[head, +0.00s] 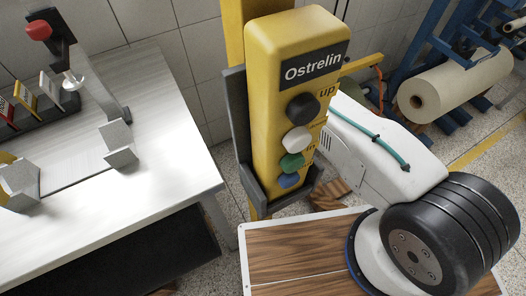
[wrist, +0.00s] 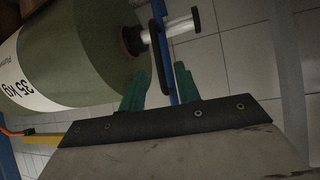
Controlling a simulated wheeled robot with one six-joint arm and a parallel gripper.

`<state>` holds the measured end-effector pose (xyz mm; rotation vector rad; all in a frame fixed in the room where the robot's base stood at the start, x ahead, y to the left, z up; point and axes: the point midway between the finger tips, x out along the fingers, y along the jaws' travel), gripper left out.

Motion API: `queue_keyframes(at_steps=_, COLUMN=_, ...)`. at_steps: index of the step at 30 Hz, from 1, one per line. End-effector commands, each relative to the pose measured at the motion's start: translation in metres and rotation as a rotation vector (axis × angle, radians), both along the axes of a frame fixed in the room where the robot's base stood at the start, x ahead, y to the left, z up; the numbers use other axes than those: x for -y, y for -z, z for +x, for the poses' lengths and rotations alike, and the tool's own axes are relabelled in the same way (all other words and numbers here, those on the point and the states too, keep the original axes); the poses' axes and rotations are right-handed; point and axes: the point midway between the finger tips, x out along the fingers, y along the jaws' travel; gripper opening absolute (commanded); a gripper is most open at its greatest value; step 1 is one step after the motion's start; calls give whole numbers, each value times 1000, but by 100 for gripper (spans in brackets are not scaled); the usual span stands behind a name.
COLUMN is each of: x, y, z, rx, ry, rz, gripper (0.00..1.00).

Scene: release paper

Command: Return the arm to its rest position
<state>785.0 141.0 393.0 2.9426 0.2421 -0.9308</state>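My gripper (wrist: 163,80) shows in the wrist view as two green fingers in front of a dark plate. The fingers stand apart with nothing held between them; a blue post (wrist: 159,50) shows behind the gap. A large green roll (wrist: 75,55) with a white "35 kg" label is at the upper left of that view. In the head view, my white arm with its black joint is at the right, partly over a wood-topped surface (head: 290,255). My gripper is not visible there.
A yellow control box (head: 297,100) labelled Ostrelin, with several buttons, stands close beside my arm. A blue rack with a paper roll (head: 440,88) is at the upper right. A white table (head: 160,150) with a red-knobbed device (head: 60,50) is at the left.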

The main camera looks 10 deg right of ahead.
Motion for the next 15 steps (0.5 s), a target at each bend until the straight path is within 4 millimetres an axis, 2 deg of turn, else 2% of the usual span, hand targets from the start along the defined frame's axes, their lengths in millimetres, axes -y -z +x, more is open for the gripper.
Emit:
queue_keyframes(at_steps=11, x=0, y=2, z=-1, rx=-13, ry=0, rz=-3, gripper=33)
queue_keyframes(at_steps=15, x=4, y=20, z=-17, rx=-119, ry=-3, rz=-25, gripper=33)
